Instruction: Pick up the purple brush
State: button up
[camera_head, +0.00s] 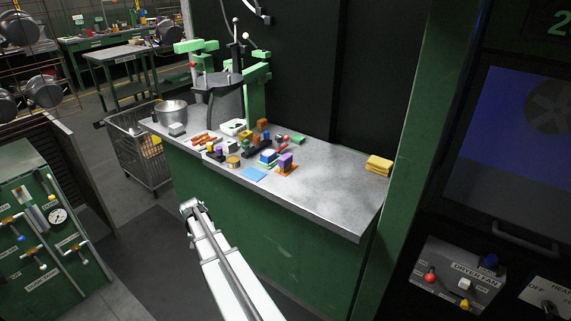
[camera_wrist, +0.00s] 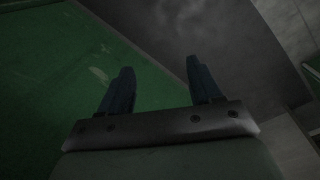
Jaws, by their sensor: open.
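In the head view, a purple block-like thing (camera_head: 285,160) with an orange-brown part at its base stands near the front edge of the grey counter (camera_head: 325,190). It looks like the purple brush, but it is too small to be sure. A smaller purple thing (camera_head: 218,150) lies further left in the clutter. My gripper (camera_head: 189,207) is in front of the counter, below its top and left of the purple thing, apart from everything. In the wrist view my gripper (camera_wrist: 158,66) has its two dark fingers apart with nothing between them. No brush shows there.
Several small coloured things crowd the counter's left half, with a light blue flat piece (camera_head: 253,174) near the front edge. A metal pot (camera_head: 171,111) stands at the left end. Yellow sponges (camera_head: 379,164) lie at the right. The counter between is clear.

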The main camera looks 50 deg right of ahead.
aim_at(285, 156)
jog(key=w+d+r+m+t+h, duration=0.1)
jog(key=w+d+r+m, duration=0.15)
jog(key=d+r, duration=0.8)
jog(key=w+d+r+m+t+h, duration=0.15)
jog(key=w+d+r, duration=0.25)
jog(key=d+r, duration=0.6)
jog(key=shift+m+g+y, duration=0.45)
jog(key=shift+m, duration=0.45)
jog(key=s+d+r, duration=0.1)
jog(key=r, duration=0.1)
jog(key=s+d+r, duration=0.1)
jog(key=d+r, duration=0.1)
jog(key=s+d+r, duration=0.1)
jog(key=d+r, duration=0.1)
jog(key=shift+s+d+r, duration=0.1)
jog(key=shift+s+r, duration=0.15)
jog(key=shift+s, duration=0.15)
jog(key=s+d+r+m+y, duration=0.1)
jog(key=s+d+r+m, duration=0.3)
jog(key=s+d+r, duration=0.6)
jog(key=f, duration=0.4)
jog(key=d+f, duration=0.1)
jog(key=f, duration=0.4)
jog(key=s+d+f, duration=0.1)
jog(key=f, duration=0.4)
jog(key=shift+d+f, duration=0.15)
jog(key=shift+d, duration=0.05)
jog(key=c, duration=1.1)
